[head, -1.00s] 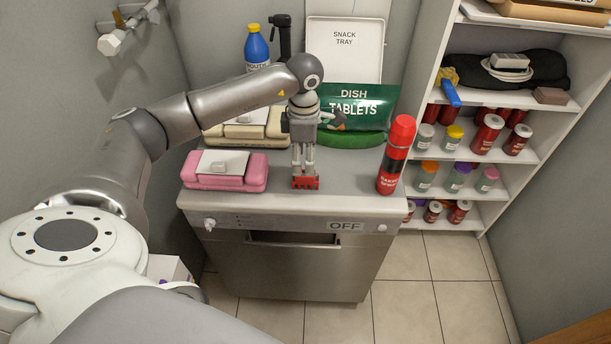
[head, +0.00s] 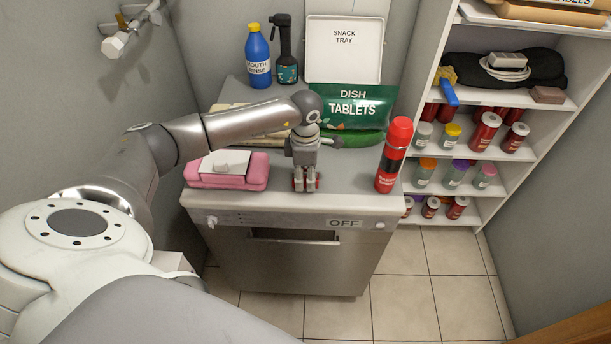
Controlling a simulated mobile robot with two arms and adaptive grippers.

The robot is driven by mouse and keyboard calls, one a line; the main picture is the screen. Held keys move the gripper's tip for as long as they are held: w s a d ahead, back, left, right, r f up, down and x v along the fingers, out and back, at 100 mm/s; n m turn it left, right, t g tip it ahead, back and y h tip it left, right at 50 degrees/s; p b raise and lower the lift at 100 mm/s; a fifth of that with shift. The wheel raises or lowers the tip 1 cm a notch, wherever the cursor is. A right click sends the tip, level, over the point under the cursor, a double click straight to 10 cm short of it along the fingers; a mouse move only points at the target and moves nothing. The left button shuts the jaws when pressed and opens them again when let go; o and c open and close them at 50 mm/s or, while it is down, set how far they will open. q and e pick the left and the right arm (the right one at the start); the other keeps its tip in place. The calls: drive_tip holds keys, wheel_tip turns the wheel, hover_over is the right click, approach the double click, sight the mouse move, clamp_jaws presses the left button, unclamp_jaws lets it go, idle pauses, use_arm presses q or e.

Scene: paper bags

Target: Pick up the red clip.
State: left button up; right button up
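The red clip stands on the grey top of the dishwasher (head: 345,205), near its front edge. My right gripper is not in view.
A red spray can (head: 393,157) stands close on the right. A pink box with a white top (head: 228,170) lies on the left. Behind are a green dish tablets bag (head: 352,106), a blue mouth rinse bottle (head: 258,58), a dark spray bottle (head: 286,50) and a white snack tray (head: 344,60).

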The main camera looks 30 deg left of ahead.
use_arm(q)
drive_tip(key=c, duration=0.4)
drive_tip(key=shift+c, duration=0.2)
drive_tip(key=shift+r, duration=0.1)
drive_tip(key=shift+r, duration=0.45)
drive_tip(key=s+d+r+b, duration=0.5)
drive_tip(key=d+r, duration=0.7)
drive_tip(key=d, duration=0.1)
